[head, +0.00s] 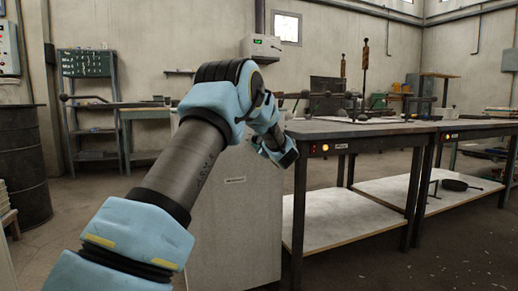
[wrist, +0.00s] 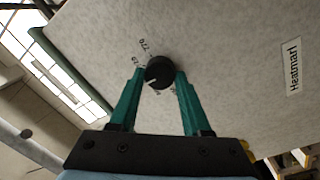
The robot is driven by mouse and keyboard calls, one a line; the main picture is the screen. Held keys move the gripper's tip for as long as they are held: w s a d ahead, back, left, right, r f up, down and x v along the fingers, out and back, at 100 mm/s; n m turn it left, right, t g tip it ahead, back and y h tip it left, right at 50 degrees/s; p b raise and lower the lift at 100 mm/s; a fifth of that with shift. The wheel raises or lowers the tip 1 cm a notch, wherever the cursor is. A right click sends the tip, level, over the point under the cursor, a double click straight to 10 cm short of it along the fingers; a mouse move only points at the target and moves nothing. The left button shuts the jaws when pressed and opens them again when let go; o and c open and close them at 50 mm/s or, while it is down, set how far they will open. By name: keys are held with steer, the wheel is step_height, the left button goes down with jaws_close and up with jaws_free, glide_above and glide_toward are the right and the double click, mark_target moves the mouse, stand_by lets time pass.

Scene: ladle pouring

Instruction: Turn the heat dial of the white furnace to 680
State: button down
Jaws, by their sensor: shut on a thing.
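The white furnace (head: 240,225) stands behind my arm in the head view, against the left end of the workbench. Its pale face (wrist: 225,60) fills much of the wrist view. A round black heat dial (wrist: 160,70) is on that face, with a white pointer mark toward its lower left. Small printed numbers (wrist: 141,44) lie around the dial, tilted and too small to read surely; some are hidden. My gripper (wrist: 160,77) has its two green fingers on either side of the dial, shut on it. In the head view, my arm hides the dial and fingers.
A label (wrist: 293,67) reading like "Heatmarl" is at the right of the furnace face. The dark workbench (head: 345,130) adjoins the furnace on the right. A dark drum (head: 22,165) and a shelf rack (head: 92,120) stand at left.

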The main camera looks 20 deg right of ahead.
steer(key=n+b, duration=0.2)
steer(key=n, duration=0.1)
steer(key=n+b, duration=0.5)
steer(key=n, duration=0.1)
steer(key=shift+f+n+y+b, duration=0.25)
steer(key=shift+n+y+b, duration=0.05)
steer(key=shift+n, duration=0.1)
stand_by(0.4)
steer(key=shift+c, duration=1.8)
jaws_free()
steer(key=shift+r, duration=0.1)
steer(key=s+d+p, duration=0.1)
steer(key=s+p, duration=0.1)
steer(key=s, duration=0.8)
steer(key=shift+s+d+f, duration=0.25)
steer(key=shift+s+f, duration=0.1)
steer(key=shift+a, duration=0.1)
